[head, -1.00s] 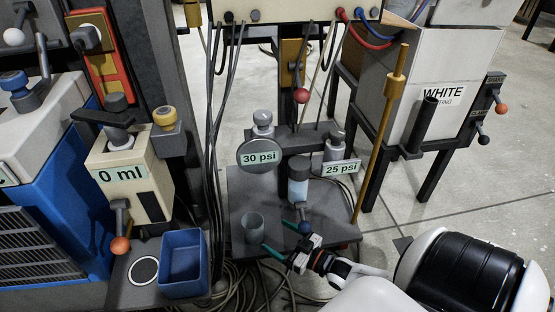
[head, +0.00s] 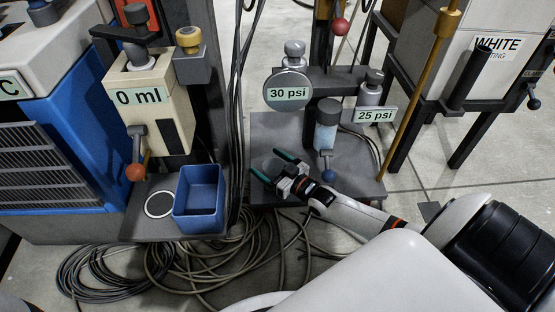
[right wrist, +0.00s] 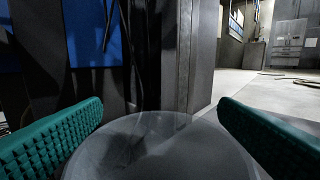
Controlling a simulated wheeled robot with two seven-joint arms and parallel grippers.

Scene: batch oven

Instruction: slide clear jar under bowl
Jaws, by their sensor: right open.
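The clear jar (head: 271,166) stands upright near the left front of the grey shelf. In the right wrist view the jar's round rim (right wrist: 160,122) fills the lower middle, between the two green fingers. My right gripper (head: 274,166) is open, with one finger on each side of the jar; a gap shows at each side. The bowl (head: 326,138), a see-through cylinder with bluish contents, hangs below the gauge bracket, to the right of the jar. A blue ball knob (head: 328,176) sits below the bowl. My left gripper is out of view.
The grey shelf (head: 262,130) has bare room between jar and bowl. A brass rod (head: 408,105) stands at its right edge. A blue bin (head: 198,200) and white ring (head: 159,204) are on the left ledge. Cables (head: 170,255) lie on the floor.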

